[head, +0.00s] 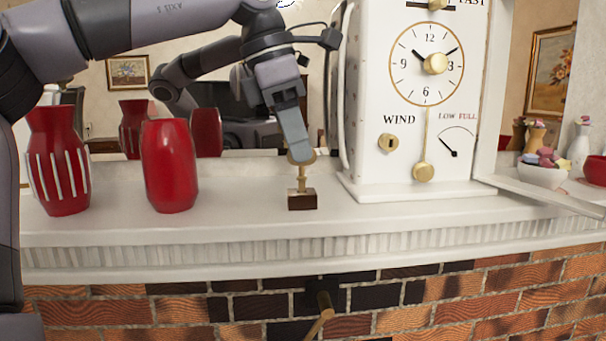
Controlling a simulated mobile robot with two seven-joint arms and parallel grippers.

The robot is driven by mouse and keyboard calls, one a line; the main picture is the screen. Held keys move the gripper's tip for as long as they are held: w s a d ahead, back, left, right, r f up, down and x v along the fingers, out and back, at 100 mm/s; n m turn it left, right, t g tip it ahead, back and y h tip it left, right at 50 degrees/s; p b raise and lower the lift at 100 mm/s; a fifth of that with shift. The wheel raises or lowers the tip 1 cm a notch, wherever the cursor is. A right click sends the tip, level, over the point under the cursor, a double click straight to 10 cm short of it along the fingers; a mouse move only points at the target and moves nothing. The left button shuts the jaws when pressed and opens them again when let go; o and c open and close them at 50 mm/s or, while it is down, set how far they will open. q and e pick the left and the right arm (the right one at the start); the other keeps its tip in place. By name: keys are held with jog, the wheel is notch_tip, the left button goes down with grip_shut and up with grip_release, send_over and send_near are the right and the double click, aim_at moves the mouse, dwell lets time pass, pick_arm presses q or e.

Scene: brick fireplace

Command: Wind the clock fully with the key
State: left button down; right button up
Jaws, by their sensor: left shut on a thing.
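The white clock (372,120) stands upright on the mantel, right of centre, with its front door (488,95) swung open to the right. Its brass WIND keyhole (388,143) is at the lower left of the front, and the LOW/FULL gauge (457,143) has its needle pointing up-left, to the LOW side. A brass key (301,178) stands upright in a small dark wooden block (302,201) left of the clock. My left gripper (300,156) points down and is shut on the key's top, which its fingers partly hide. My right gripper is out of view.
Two red vases (58,165) (169,168) stand on the mantel (250,210) at the left. A mirror behind reflects the room and my arm. A bowl (541,174) stands at the right, past the open door. Free mantel lies between the block and clock.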

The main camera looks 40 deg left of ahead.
pick_arm(q)
jog(key=shift+r, duration=0.7)
jog(key=shift+r, duration=0.45)
dwell(0.4)
